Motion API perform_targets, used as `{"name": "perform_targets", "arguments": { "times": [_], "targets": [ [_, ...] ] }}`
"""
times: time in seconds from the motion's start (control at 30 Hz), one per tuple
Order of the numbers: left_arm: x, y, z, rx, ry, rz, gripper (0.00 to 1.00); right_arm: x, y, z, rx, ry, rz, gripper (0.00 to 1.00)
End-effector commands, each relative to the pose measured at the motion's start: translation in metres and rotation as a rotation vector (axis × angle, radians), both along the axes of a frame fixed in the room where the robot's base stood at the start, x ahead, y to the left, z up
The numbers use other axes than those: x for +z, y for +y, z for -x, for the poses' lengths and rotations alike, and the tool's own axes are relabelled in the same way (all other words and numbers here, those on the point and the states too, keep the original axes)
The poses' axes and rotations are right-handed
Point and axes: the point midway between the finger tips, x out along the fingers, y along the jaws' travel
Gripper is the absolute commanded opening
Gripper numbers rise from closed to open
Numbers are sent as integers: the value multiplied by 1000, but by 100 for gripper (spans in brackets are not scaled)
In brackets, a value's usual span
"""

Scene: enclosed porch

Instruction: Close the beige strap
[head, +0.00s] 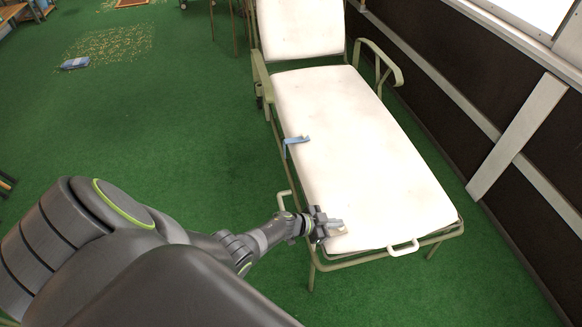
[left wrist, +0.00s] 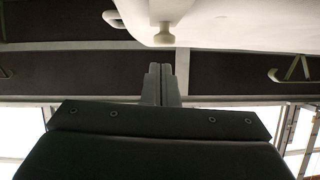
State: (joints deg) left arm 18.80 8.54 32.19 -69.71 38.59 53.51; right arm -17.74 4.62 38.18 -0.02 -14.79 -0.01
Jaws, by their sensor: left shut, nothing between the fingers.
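A white lounge-chair cushion (head: 350,130) lies along a green metal frame. At its near left corner is a small beige piece (head: 338,229), likely the beige strap, partly hidden by my left gripper (head: 323,226). The gripper is right beside it at the cushion's edge; whether they touch cannot be told. In the left wrist view, the gripper's fingers (left wrist: 161,82) are shut together and empty. A pale beige knob-like piece (left wrist: 163,36) sticks out from the cushion (left wrist: 230,18) ahead of them, with a gap between. My right gripper is not in view.
A blue strap (head: 295,142) sits on the cushion's left edge. The frame has a white handle (head: 403,247) at its foot end and green armrests (head: 381,62). A dark wall (head: 440,95) runs along the right.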

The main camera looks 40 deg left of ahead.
Motion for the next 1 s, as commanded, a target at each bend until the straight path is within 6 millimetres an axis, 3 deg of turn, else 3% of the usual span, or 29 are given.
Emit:
{"name": "perform_targets", "arguments": {
  "times": [0.33,1.0],
  "targets": [
    [-10,-6,-7,0,0,1,0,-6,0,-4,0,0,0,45],
    [-10,-7,-8,1,-1,0,0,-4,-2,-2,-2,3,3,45]
  ]
}}
